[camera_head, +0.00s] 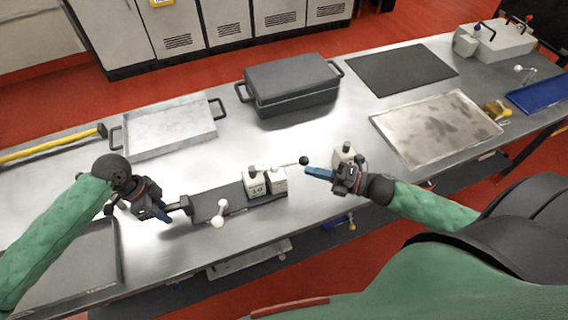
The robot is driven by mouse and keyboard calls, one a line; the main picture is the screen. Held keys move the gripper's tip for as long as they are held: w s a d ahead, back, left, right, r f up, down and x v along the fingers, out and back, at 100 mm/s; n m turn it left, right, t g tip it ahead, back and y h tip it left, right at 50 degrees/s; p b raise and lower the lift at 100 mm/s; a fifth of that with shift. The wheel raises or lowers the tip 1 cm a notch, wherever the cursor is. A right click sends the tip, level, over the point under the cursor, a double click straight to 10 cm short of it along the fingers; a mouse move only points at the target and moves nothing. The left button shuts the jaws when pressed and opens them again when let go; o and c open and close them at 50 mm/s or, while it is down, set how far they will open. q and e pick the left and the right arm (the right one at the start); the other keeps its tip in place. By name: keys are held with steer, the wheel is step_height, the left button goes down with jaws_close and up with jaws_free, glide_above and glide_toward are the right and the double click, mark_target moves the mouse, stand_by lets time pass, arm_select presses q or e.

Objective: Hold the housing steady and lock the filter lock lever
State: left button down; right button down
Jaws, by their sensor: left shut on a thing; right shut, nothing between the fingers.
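The housing (208,201) is a long dark grey base lying on the steel bench, with two pale blocks (257,184) at its right end. The lock lever (283,166) appears to be the pale rod above the blocks, with a black ball (304,160) at its right end. My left gripper (167,212) is at the left end of the housing, shut on its dark end handle; the exact grip is partly hidden. My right gripper (308,171) is shut and empty, its blue tips just below and right of the black ball. Whether they touch it is unclear.
A pale ball-ended piece (218,213) lies at the housing's front edge. A grey lidded case (291,86), a shallow tray (168,132) and a worn metal plate (436,126) lie farther back. Bench between is clear.

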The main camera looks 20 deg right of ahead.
steer(key=s+d+f, duration=0.1)
steer(key=s+d, duration=0.5)
steer(key=s, duration=0.3)
steer(key=shift+s+d+f, duration=0.15)
steer(key=shift+s+d, duration=0.05)
steer(key=shift+s, duration=0.15)
stand_by(0.4)
arm_select(q)
steer(key=c, duration=1.1)
jaws_free()
steer(key=v, duration=1.2)
